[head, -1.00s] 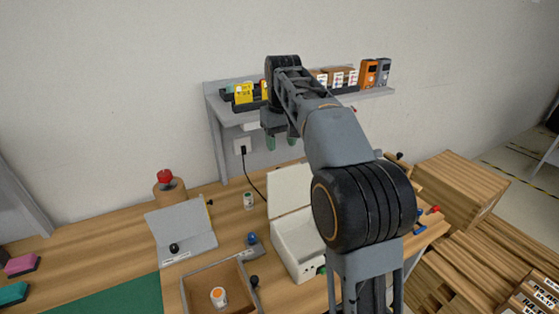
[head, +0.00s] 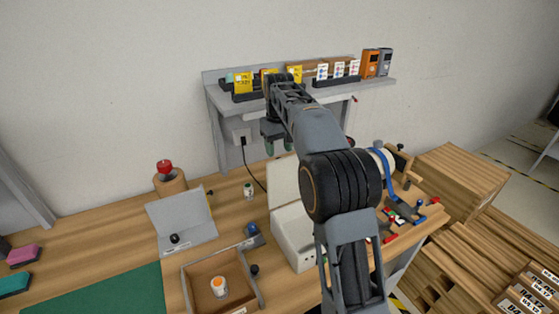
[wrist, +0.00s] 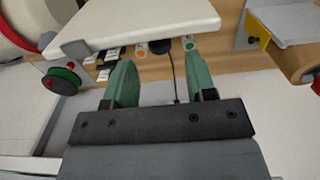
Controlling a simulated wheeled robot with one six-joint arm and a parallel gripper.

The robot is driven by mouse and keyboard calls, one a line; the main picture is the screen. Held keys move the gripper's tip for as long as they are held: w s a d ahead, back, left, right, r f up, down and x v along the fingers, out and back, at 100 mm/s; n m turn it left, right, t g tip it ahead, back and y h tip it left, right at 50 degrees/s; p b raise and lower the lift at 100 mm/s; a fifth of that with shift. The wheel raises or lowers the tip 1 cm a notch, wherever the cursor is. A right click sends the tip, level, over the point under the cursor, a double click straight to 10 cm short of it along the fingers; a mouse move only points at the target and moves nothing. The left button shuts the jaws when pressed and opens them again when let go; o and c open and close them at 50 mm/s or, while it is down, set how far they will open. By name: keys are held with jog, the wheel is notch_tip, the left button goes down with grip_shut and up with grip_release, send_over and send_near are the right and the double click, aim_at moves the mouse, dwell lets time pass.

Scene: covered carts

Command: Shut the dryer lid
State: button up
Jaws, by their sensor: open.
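A white box (head: 292,236), which I take to be the dryer, stands on the wooden bench in the head view. Its white lid (head: 284,180) is raised, standing up at the back of the box. My arm hides the right part of box and lid. My gripper (head: 279,146) is open and empty, near the raised lid's top edge and pointing down. In the wrist view, the green fingers of my gripper (wrist: 162,82) are spread with nothing between them. A white slab, likely the lid (wrist: 135,22), lies just beyond the fingertips; I see no clear contact.
A wall shelf (head: 218,97) with cards and small devices is behind my gripper. A grey panel with a black knob (head: 181,221), a tray holding an orange-topped bottle (head: 218,286) and a red button (head: 165,167) are left. Wooden crates (head: 462,180) stand right.

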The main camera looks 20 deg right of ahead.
aim_at(289, 177)
jog(key=shift+f, duration=2)
jog(key=shift+c, duration=0.2)
grip_shut()
